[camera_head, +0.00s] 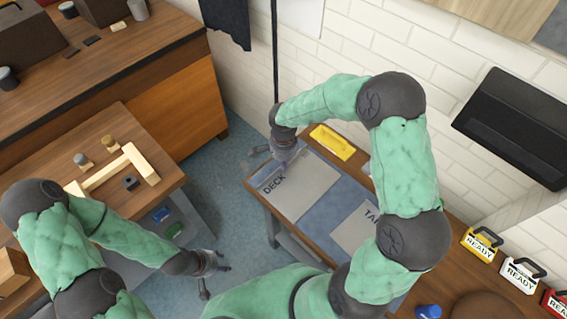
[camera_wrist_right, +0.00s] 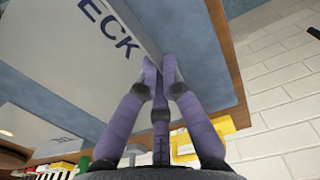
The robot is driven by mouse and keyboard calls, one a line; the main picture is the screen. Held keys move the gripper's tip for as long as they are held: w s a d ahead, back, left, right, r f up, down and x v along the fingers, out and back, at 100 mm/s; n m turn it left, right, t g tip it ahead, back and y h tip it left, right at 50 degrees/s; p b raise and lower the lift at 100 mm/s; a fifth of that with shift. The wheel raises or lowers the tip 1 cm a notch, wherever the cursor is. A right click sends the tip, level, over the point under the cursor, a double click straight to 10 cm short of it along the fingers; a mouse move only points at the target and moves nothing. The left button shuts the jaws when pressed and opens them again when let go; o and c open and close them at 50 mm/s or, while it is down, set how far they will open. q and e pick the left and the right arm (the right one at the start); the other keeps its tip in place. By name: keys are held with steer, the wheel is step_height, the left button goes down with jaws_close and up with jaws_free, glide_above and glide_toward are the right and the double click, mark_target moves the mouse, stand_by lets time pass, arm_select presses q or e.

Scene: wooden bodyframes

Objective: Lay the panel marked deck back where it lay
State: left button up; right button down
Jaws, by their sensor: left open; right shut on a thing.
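The pale grey panel marked DECK (camera_head: 305,190) is at the left end of the wall-side table, over its blue-grey surface. My right gripper (camera_head: 283,163) is shut on the panel's edge near the lettering. In the right wrist view, the fingers (camera_wrist_right: 160,75) pinch the edge of the DECK panel (camera_wrist_right: 75,65). I cannot tell whether the panel touches the surface below. A second pale panel (camera_head: 362,230), its lettering partly hidden by my right arm, lies to the right. My left gripper (camera_head: 214,275) is open and empty over the floor, apart from both tables.
A yellow tray-like piece (camera_head: 332,142) lies behind the DECK panel. READY-marked boxes (camera_head: 481,245) stand at the right. A wooden frame (camera_head: 120,168) lies on the left table. Blue floor (camera_head: 235,190) lies open between the tables.

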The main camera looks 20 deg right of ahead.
steer(key=c, duration=1.4)
jaws_free()
steer(key=shift+r+p, duration=0.35)
step_height(320, 180, up, 12)
steer(key=p, duration=0.2)
steer(key=shift+f, duration=0.25)
